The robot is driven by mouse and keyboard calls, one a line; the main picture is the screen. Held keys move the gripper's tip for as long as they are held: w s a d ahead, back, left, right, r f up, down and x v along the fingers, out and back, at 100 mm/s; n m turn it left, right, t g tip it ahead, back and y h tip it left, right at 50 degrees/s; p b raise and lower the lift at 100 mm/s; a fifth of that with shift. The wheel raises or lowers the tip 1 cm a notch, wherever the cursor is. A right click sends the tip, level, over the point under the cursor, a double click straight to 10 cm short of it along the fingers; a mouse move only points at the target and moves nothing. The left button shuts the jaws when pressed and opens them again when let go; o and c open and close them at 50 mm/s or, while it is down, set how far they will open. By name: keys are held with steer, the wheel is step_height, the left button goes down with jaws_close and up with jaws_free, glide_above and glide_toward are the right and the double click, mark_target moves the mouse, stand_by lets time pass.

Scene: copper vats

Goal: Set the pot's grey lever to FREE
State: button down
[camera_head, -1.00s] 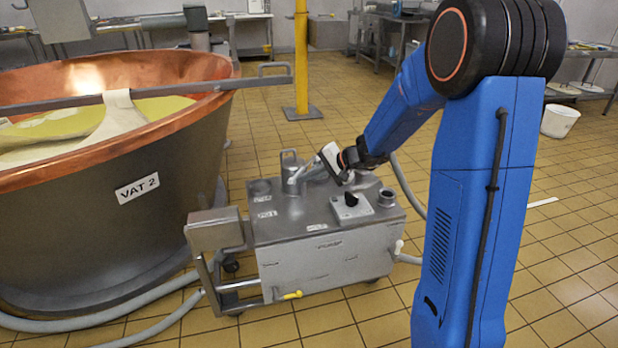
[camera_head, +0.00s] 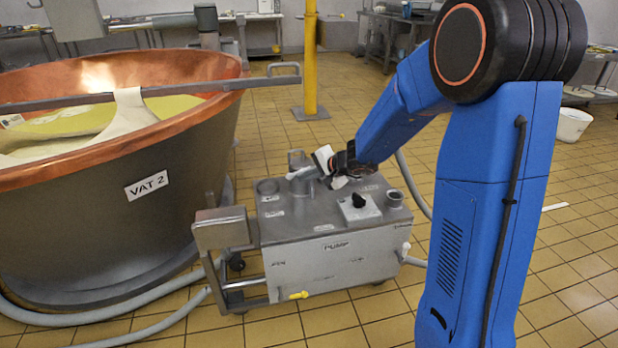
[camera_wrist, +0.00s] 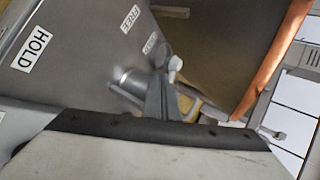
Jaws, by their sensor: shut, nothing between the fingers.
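The pot (camera_head: 297,160) is a small grey metal cylinder at the back of the pump cart's top. A grey bar that looks like its lever (camera_head: 302,174) shows in front of it, partly hidden by my gripper (camera_head: 324,172). In the wrist view my gripper (camera_wrist: 163,97) is shut and empty, its narrow fingers close beside a grey metal cylinder (camera_wrist: 130,84); I cannot tell whether they touch it. The HOLD label (camera_wrist: 34,48) and the FREE label (camera_wrist: 130,20) lie on the cart top. The lever's exact setting is unclear.
The grey pump cart (camera_head: 330,262) carries a black knob (camera_head: 359,201) and an open pipe stub (camera_head: 393,198). The copper vat (camera_head: 95,215) stands close on its left. A yellow post (camera_head: 310,60) is behind. Hoses lie on the tiled floor.

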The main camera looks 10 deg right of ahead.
steer(key=shift+w+a, duration=0.2)
steer(key=shift+a, duration=0.15)
stand_by(0.4)
steer(key=shift+d, duration=0.1)
